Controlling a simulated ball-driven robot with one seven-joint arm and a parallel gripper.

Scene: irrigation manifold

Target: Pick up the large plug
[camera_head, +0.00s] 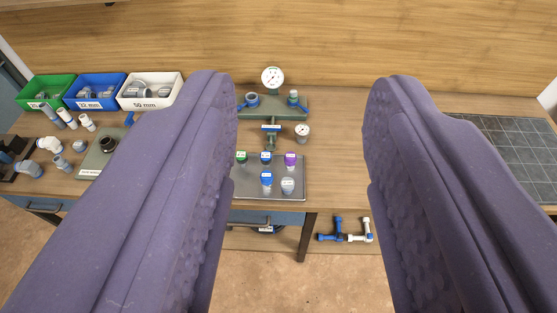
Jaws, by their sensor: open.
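My gripper (300,150) is open and empty. Its two purple textured fingers fill the left and right of the view, with the workbench showing between them, farther off. I cannot tell for sure which thing is the large plug. Loose grey and white pipe fittings (50,146) lie on the bench at the far left. A dark round part (108,143) sits on a grey-green plate there, partly hidden by the left finger. Small capped pieces, green, blue, purple and pale, including a blue one (266,179), stand on a metal tray (247,187) between the fingers.
Green (45,88), blue (94,87) and white (152,88) bins of fittings stand at the back left. A manifold (271,130) with gauges is at the back middle. A dark grid mat (510,150) lies at right. Blue and white pipe pieces (346,232) are below the bench.

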